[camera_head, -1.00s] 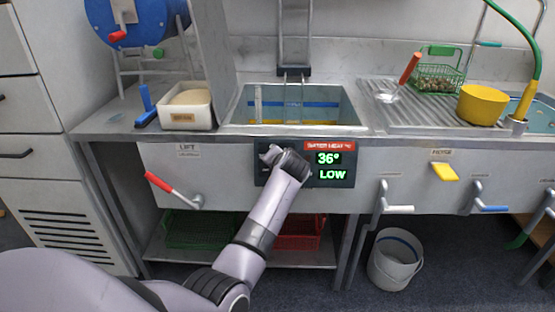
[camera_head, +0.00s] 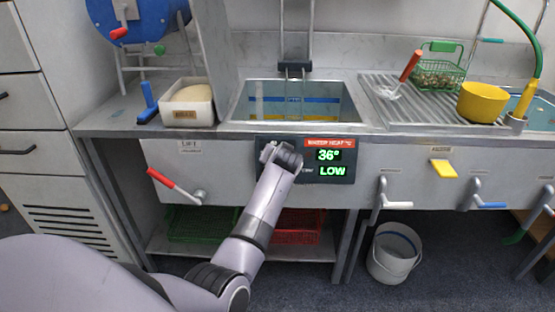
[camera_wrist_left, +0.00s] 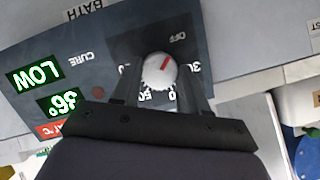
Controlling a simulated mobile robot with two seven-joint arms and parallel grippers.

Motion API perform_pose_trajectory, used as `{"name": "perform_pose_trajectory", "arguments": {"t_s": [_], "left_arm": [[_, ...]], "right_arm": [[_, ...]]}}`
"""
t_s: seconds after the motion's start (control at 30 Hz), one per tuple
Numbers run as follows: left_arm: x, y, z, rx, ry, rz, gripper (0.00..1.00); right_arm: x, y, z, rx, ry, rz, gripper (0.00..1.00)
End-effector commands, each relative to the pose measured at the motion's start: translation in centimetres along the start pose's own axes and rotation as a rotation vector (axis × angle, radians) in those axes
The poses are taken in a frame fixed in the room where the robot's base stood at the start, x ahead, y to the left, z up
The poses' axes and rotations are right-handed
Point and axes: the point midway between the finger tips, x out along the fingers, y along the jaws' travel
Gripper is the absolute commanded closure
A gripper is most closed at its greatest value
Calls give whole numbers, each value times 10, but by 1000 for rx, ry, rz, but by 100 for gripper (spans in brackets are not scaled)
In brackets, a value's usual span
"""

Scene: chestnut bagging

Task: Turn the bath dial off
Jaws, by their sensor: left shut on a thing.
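The bath dial (camera_wrist_left: 158,73) is a round white knob with a red mark, on a dark panel (camera_wrist_left: 98,52) labelled BATH. An OFF label (camera_wrist_left: 155,37) shows upside down above the dial in the left wrist view. My left gripper (camera_head: 278,152) is at the panel below the basin in the head view. In the wrist view its fingers (camera_wrist_left: 160,80) are shut on the dial, one on each side. The green display (camera_head: 331,163) reads 36° and LOW. My right gripper is not in view.
A basin (camera_head: 245,121) with a ladder-like rack stands above the panel. A red-handled lever (camera_head: 172,184) is left of it. A bran box (camera_head: 187,115), a yellow pot (camera_head: 481,102) and a green basket (camera_head: 438,72) stand on the counter. A white bucket (camera_head: 392,257) is on the floor.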

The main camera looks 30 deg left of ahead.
Motion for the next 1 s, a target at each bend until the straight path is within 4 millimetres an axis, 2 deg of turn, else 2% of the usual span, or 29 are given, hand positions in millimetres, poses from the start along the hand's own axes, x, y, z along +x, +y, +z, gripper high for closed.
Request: {"name": "perform_pose_trajectory", "arguments": {"t_s": [0.07,0.1,0.17,0.57,1.0], "left_arm": [[0,1,0,-3,-1,3,87],[0,1,0,-3,-1,3,47],[0,1,0,-2,-1,3,31],[-5,0,0,-1,0,0,31],[-55,1,0,-1,1,2,31]], "right_arm": [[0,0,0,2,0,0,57],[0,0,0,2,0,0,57],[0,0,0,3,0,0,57],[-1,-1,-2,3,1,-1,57],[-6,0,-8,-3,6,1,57]]}}
